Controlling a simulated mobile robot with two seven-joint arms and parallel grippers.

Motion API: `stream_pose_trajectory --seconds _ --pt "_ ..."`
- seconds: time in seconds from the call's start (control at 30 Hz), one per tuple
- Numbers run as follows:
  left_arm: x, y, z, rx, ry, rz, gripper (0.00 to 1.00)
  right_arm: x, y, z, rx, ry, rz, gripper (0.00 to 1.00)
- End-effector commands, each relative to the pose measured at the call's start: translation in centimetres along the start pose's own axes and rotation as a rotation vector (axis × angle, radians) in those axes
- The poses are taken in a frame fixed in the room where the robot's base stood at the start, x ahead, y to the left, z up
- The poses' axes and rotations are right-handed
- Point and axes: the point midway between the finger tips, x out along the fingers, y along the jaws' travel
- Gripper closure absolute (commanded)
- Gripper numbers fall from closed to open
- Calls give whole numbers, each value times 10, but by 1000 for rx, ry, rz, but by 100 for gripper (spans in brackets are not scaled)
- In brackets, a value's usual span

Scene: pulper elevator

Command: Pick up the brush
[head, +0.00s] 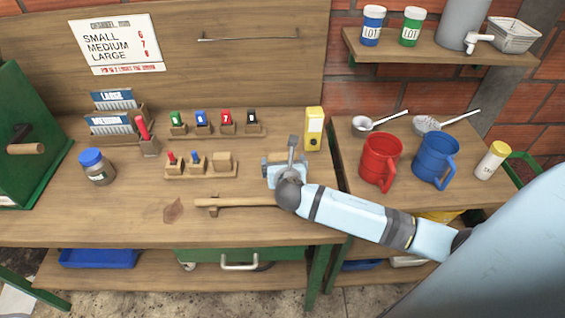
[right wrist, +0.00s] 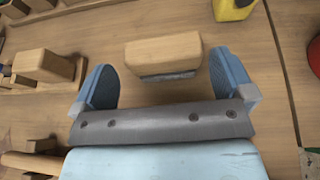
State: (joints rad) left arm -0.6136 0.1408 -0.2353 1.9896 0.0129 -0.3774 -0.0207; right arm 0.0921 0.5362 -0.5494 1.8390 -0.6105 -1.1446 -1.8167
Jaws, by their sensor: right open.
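The brush (right wrist: 163,52) shows in the right wrist view as a short wooden block with a dark grey strip along its lower edge. It lies on the wooden bench top, a little beyond the middle of my right gripper (right wrist: 160,78). The two blue fingers stand apart, one on each side of the brush, with gaps between them and it. In the head view my right gripper (head: 285,166) is low over the bench near its right end, and it hides most or all of the brush. My left gripper is not in view.
A yellow container (head: 314,128) stands just behind my right gripper. A wooden rack (head: 200,172) with pegs and a block is to its left. A wooden-handled tool (head: 240,202) lies in front. Red (head: 380,160) and blue (head: 435,160) mugs stand on the right table.

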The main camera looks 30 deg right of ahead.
Motion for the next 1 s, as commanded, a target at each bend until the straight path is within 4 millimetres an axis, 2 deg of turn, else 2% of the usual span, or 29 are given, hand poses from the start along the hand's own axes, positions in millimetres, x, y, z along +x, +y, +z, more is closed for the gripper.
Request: stream_pose_trajectory --seconds 0.4,0.67,0.83,1.0 --pt "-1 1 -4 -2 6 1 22 50 -2 -2 0 1 -1 0" --pt "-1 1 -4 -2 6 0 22 53 -2 -2 0 1 0 0" --pt "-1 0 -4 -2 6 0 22 52 -2 -2 0 1 0 36" --pt "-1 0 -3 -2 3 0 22 52 -2 -2 0 1 0 36"
